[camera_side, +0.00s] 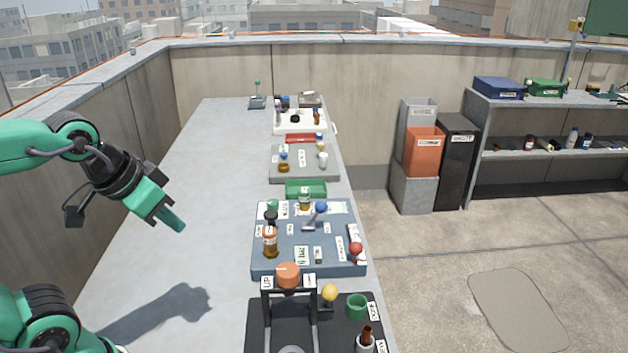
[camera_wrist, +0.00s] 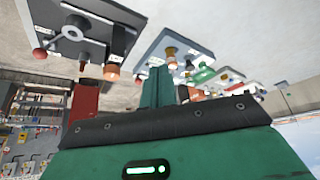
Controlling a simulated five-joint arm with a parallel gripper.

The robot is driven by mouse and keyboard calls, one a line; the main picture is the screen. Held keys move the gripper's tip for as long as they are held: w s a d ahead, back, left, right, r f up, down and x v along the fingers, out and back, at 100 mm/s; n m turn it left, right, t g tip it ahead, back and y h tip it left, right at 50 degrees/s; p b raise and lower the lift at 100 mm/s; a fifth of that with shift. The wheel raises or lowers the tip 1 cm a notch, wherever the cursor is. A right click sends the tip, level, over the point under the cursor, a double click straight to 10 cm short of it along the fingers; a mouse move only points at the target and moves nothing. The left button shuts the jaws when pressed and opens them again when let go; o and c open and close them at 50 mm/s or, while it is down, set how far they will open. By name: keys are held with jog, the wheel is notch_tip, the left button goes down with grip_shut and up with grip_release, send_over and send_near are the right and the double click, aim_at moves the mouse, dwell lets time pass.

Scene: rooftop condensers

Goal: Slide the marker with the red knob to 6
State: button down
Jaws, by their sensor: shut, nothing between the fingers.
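A red knob (camera_side: 355,248) shows at the right edge of a blue panel (camera_side: 262,268) in the side view. Small white labels stand near it, too small to read. I cannot make out a scale or the number 6. My gripper (camera_side: 178,224) is shut and empty, held in the air to the left of the blue panel and apart from it. Its closed fingers also show in the wrist view (camera_wrist: 156,88). In that view a red ball (camera_wrist: 40,53) sits beside a dark panel (camera_wrist: 105,18); I cannot tell if it is the same knob.
A black frame with an orange top (camera_side: 288,275) and a yellow knob (camera_side: 330,292) are nearer. A green tray (camera_side: 306,189) lies behind. The bench's left side is clear.

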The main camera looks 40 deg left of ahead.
dwell(0.4)
jog(key=c, duration=1.2)
grip_release()
jog(key=shift+w+r, duration=0.15)
jog(key=shift+w, duration=0.1)
jog(key=shift+o, duration=0.6)
jog(key=shift+w+d+r, duration=0.1)
jog(key=shift+w+r, duration=0.05)
jog(key=shift+w, duration=0.2)
jog(key=w+d+n+g, duration=0.1)
jog(key=w+d+n, duration=0.15)
jog(key=w, duration=0.55)
jog(key=w+d+n+g, duration=0.1)
jog(key=w+d+n, duration=0.15)
jog(key=w, duration=0.45)
jog(key=w+d+f+n, duration=0.3)
jog(key=w+d+f, duration=0.1)
jog(key=w, duration=0.3)
jog(key=w+d+f+n+g, duration=0.1)
jog(key=w+d+f+n, duration=0.2)
jog(key=w+f, duration=0.4)
jog(key=shift+w+d+g, duration=0.3)
jog(key=shift+w+d, duration=0.35)
jog(key=shift+d, duration=0.05)
jog(key=shift+f, duration=0.15)
